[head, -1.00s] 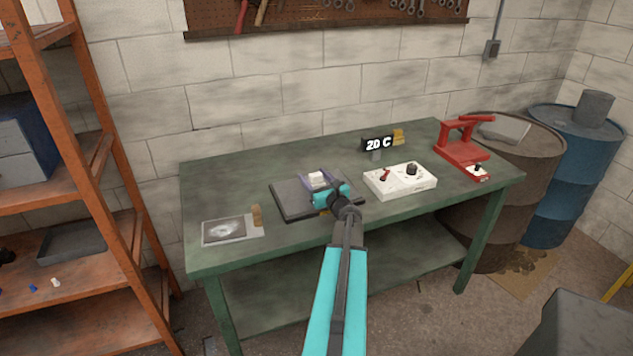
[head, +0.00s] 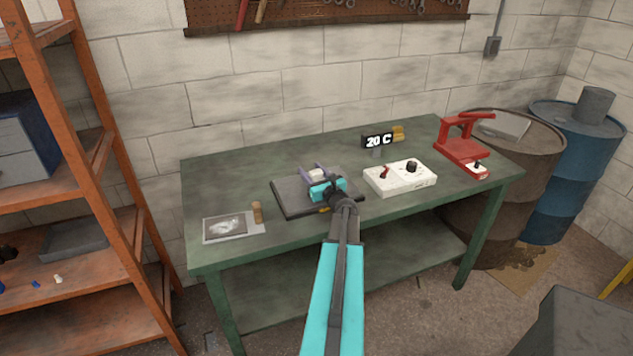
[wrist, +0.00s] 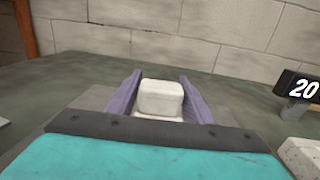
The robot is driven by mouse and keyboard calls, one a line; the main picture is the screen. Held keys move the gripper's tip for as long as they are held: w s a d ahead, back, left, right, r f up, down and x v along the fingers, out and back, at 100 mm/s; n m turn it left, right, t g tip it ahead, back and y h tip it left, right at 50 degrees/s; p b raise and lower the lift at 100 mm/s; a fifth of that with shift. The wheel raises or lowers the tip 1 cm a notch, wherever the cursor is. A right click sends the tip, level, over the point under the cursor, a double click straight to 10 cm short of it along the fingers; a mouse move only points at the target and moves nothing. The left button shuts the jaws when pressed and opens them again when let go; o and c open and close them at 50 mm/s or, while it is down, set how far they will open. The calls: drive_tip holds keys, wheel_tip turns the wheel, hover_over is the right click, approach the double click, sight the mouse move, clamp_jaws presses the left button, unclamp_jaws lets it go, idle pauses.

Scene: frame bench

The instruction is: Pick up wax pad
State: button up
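The wax pad, a small white block (head: 317,174), sits above the dark grey plate (head: 287,198) on the green table. My gripper (head: 319,172) reaches over the plate with its two purple fingers on either side of the block. In the wrist view, the white block (wrist: 161,98) stands upright between the fingers of my gripper (wrist: 161,88), very near both of them. The fingers look apart, and I see no clear grip on the block. The block's underside is hidden behind my teal gripper body.
A display reading 20 C (head: 377,141) and a white control box (head: 400,178) stand right of the plate. A red press-like device (head: 463,150) is at the far right. The table's back left is clear.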

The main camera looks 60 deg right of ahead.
drive_tip(key=c, duration=0.7)
drive_tip(key=shift+c, duration=0.2)
drive_tip(key=shift+r+b, duration=0.75)
drive_tip(key=shift+r, duration=0.7)
drive_tip(key=shift+s+a+r, duration=0.15)
drive_tip(key=shift+s+r, duration=0.1)
drive_tip(key=shift+r, duration=0.05)
drive_tip(key=s+d+r+b+v, duration=0.1)
drive_tip(key=b+v, duration=0.3)
drive_tip(key=v, duration=1.1)
drive_tip(key=shift+r+b, duration=0.2)
drive_tip(key=shift+b, duration=0.2)
drive_tip(key=shift+s+d, duration=0.1)
drive_tip(key=shift+d, duration=0.1)
